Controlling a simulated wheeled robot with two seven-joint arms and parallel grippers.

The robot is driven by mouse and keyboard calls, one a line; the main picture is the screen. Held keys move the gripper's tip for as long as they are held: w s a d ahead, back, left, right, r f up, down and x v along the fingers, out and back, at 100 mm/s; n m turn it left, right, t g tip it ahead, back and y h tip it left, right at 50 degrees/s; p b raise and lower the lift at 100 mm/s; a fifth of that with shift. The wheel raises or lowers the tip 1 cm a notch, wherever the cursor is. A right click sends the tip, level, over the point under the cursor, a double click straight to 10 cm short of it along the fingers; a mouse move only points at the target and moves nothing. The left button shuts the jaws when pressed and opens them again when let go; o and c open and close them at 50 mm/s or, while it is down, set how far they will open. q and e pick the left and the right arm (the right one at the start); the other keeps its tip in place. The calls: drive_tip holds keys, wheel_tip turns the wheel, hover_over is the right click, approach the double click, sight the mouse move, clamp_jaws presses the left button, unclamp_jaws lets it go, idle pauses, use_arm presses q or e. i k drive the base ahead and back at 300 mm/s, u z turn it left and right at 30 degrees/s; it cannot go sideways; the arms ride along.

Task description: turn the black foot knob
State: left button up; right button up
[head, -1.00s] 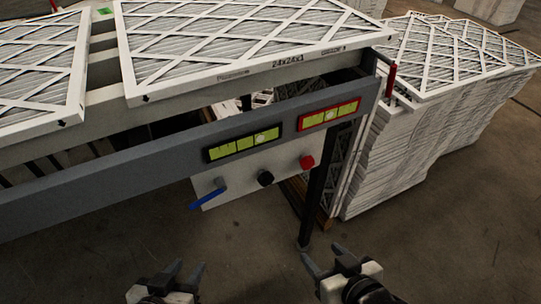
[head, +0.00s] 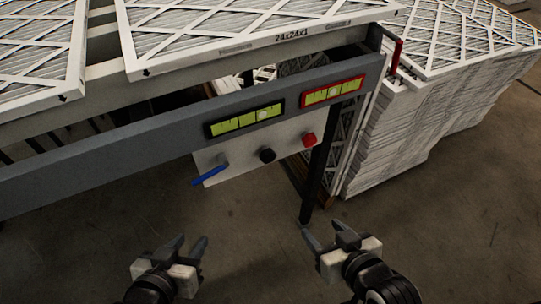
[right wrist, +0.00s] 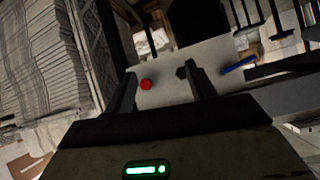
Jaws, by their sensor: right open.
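The black knob (head: 267,155) sits in the middle of a white panel (head: 236,160) under the grey rail, between a blue lever (head: 208,176) and a red knob (head: 308,139). My right gripper (head: 323,232) is open and empty, in front of the panel, lower in the picture and right of the black knob. In the right wrist view the black knob (right wrist: 182,72) shows near the finger on the right, and the red knob (right wrist: 146,84) shows between the fingers. Neither finger visibly holds anything. My left gripper (head: 188,243) is open and empty, below the blue lever in the picture.
Two level gauges, one black-framed (head: 244,118) and one red-framed (head: 332,91), sit on the grey rail (head: 150,146). White-framed filters (head: 250,32) lie on top. A dark table leg (head: 316,170) stands right of the panel, beside stacked filters (head: 410,130). The floor in front is clear.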

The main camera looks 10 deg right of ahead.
sight(267, 156)
drive_tip(key=k, duration=1.3)
drive_tip(key=u, duration=0.6)
drive_tip(key=i, duration=1.25)
drive_tip(key=z, duration=0.6)
